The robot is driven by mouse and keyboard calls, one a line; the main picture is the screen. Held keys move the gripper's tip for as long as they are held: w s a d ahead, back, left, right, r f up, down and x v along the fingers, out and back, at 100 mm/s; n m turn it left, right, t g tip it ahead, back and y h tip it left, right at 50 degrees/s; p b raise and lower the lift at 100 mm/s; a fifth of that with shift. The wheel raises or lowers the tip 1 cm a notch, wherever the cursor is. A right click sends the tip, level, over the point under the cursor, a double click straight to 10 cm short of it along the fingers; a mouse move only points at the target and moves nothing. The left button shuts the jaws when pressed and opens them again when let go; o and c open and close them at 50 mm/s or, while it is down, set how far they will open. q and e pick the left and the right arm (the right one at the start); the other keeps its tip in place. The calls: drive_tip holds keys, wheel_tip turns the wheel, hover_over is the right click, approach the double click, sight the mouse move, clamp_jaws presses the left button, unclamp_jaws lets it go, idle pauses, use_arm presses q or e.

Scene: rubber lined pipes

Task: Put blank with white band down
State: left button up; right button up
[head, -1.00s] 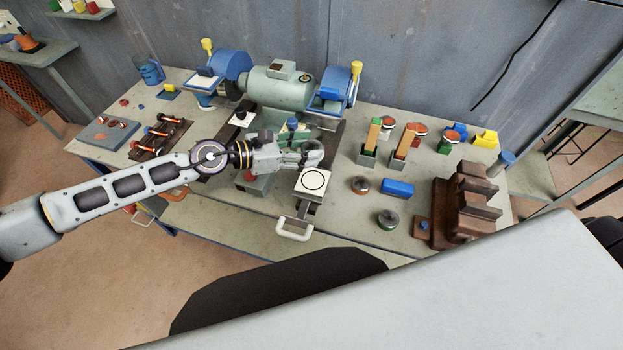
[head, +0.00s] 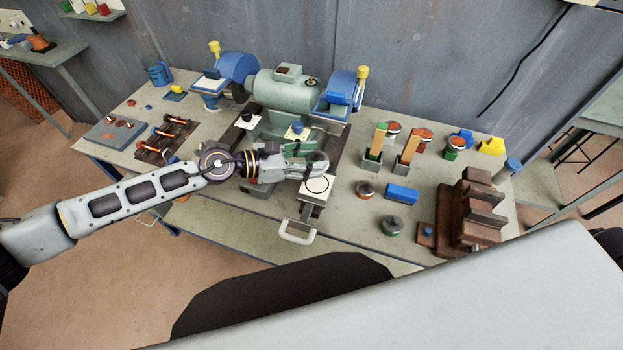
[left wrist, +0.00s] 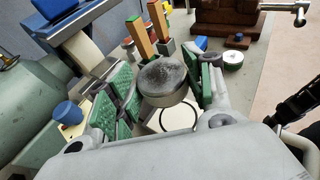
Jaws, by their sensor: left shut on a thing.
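My left gripper (head: 312,167) is shut on a round grey blank (head: 319,160). In the left wrist view the blank (left wrist: 163,82) sits between the green finger pads, its speckled dark top facing up and its side pale. A white plate with a black ring (head: 317,186) lies just in front of and below the blank; it also shows in the left wrist view (left wrist: 180,116), partly hidden by the blank. I cannot tell whether the blank touches the plate. My right gripper is not in view.
A green bench grinder (head: 285,92) stands behind the gripper. To the right are a blank with a reddish band (head: 364,190), a blank with a green band (head: 392,226), a blue block (head: 401,194) and a brown vise (head: 468,215). A pale handle (head: 297,233) juts out at the table's front edge.

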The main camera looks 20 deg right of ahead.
use_arm(q)
hover_over(310, 186)
drive_tip(key=shift+f, duration=2.15)
drive_tip(key=shift+f+b, duration=0.35)
drive_tip(key=shift+f, duration=1.55)
drive_tip(key=shift+f, duration=0.15)
drive_tip(key=o, duration=1.3)
